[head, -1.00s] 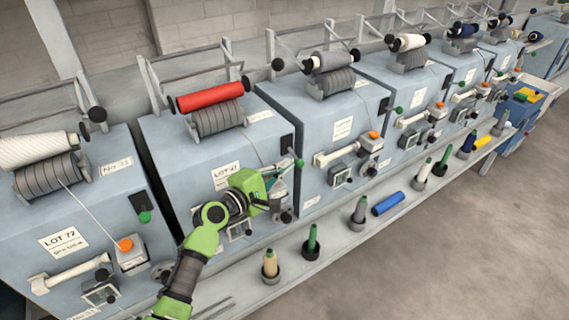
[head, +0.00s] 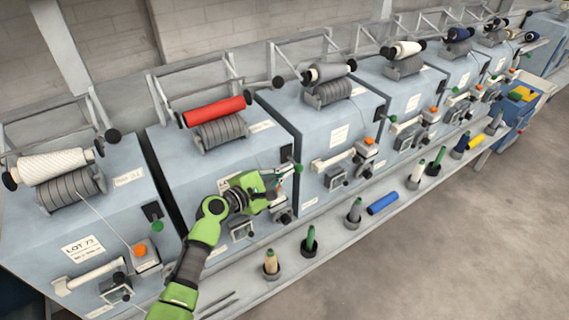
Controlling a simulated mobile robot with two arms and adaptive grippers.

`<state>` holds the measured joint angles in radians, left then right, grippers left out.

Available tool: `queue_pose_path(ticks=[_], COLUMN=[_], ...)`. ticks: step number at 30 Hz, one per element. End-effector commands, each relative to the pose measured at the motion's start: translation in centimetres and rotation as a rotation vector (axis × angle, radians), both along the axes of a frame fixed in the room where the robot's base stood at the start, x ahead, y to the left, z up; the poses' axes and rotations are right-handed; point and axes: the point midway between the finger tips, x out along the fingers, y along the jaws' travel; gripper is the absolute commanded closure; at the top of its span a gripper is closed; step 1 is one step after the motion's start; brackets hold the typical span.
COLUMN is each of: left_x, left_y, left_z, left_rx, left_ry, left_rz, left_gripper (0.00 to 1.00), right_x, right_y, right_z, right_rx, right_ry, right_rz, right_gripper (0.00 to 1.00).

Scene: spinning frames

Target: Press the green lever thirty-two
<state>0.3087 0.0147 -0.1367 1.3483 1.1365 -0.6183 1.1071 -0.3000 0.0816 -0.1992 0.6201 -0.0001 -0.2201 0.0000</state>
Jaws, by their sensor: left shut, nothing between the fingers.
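My left gripper (head: 283,174) reaches in from the lower left, in front of the machine with the red spool. Its fingers are shut and empty. A small green lever knob (head: 298,168) shows right at the fingertips, on the right side of that machine's front; I cannot tell whether they touch. Another green lever (head: 156,226) with a black plate above it is on the machine at the left. More green knobs show on the machines to the right. The number labels are too small to read surely, so I cannot tell which is thirty-two. My right gripper is not in view.
The machines stand in a row with a red spool (head: 217,110) and a white spool (head: 56,166) on top. A ledge (head: 330,243) in front holds several bobbins on pegs and a loose blue tube (head: 383,203). The floor at right is clear.

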Motion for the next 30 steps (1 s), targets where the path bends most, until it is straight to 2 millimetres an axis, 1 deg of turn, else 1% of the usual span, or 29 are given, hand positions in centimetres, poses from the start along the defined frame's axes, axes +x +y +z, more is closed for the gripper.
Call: queue_pose_path(ticks=[1,6,9,15,26,30], left_x=[0.0,0.1,0.0,0.1,0.1,0.1], left_y=[-0.1,-0.1,0.0,0.0,0.0,-0.1], left_z=[1.0,1.3,1.4,1.5,1.5,1.7], left_rx=[-0.021,-0.084,-0.108,-0.105,-0.104,-0.104], left_ry=[0.027,0.113,0.146,0.142,0.141,0.141], left_rz=[-0.002,-0.002,-0.001,-0.001,-0.002,-0.002], left_gripper=[1.0,1.0,1.0,1.0,1.0,1.0], right_x=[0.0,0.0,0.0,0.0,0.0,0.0], right_y=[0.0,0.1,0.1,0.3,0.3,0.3], right_z=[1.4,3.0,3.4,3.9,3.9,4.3], right_rx=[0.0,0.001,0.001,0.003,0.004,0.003], right_ry=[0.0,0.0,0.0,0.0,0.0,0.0], right_rz=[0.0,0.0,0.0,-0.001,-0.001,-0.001], right_gripper=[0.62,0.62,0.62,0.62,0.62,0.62])
